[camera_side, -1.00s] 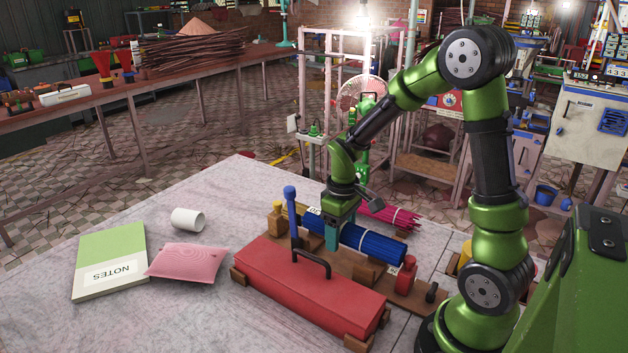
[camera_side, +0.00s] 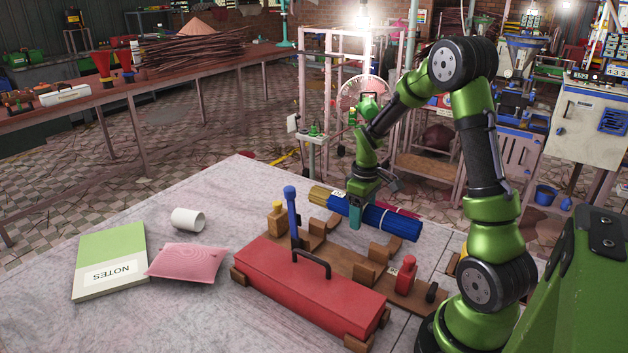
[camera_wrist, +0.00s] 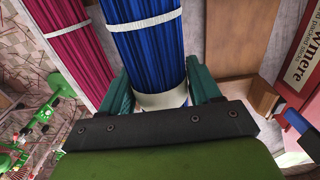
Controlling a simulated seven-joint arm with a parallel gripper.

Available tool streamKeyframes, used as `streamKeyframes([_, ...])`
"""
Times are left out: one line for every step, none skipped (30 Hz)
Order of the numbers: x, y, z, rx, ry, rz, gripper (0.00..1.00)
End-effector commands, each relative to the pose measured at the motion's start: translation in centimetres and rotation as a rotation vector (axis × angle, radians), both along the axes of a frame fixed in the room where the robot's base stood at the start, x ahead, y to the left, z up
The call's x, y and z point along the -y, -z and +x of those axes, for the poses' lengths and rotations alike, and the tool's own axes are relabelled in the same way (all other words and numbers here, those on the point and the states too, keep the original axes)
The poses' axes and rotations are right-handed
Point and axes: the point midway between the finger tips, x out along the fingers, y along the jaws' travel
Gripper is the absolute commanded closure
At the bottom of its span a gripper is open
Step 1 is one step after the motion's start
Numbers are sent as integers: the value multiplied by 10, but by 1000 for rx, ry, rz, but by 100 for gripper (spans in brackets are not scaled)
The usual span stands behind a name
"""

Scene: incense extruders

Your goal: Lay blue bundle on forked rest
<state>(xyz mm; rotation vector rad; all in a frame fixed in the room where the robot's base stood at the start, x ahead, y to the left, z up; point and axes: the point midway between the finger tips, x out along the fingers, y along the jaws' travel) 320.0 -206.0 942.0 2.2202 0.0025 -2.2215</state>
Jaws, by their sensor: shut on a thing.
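The blue bundle (camera_side: 397,220) has white bands and a yellowish left end. My gripper (camera_side: 356,213) is shut around it near its middle and holds it raised, beyond the brown wooden board. In the wrist view the blue bundle (camera_wrist: 146,45) runs between the two teal fingers (camera_wrist: 160,97), with a pale band at the grip. Wooden blocks stand on the board like a forked rest (camera_side: 380,250), with an open gap between them. Another such block (camera_side: 318,228) stands at the board's left. The bundle is apart from these blocks.
A red box (camera_side: 305,285) with a black handle lies in front of the board. A blue upright (camera_side: 292,212) and a red bottle-like thing (camera_side: 405,275) stand by it. A magenta bundle (camera_wrist: 68,38) lies beside the blue one. Notebook, pink pouch and white cup lie left.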

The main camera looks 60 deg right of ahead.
Motion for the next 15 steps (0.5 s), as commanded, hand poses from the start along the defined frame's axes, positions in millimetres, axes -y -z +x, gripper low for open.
streamKeyframes([0,5,0,-1,0,1,64])
streamKeyframes([0,8,0,-1,1,1,64])
streamKeyframes([0,12,0,0,0,1,64])
streamKeyframes([-1,15,0,-1,1,2,64])
streamKeyframes([-1,18,-1,-1,1,2,64])
streamKeyframes([-1,21,0,-1,0,1,64])
streamKeyframes([-1,24,0,-1,0,1,64])
streamKeyframes([-1,26,0,-1,1,2,64])
streamKeyframes([-1,29,0,-1,1,1,64])
streamKeyframes([-1,31,0,-1,1,1,64])
streamKeyframes([-1,33,0,-1,1,1,64])
streamKeyframes([-1,35,0,0,1,1,64])
streamKeyframes([-1,37,0,0,1,1,64])
streamKeyframes([-1,38,0,0,1,0,64])
streamKeyframes([-1,40,0,1,1,0,64])
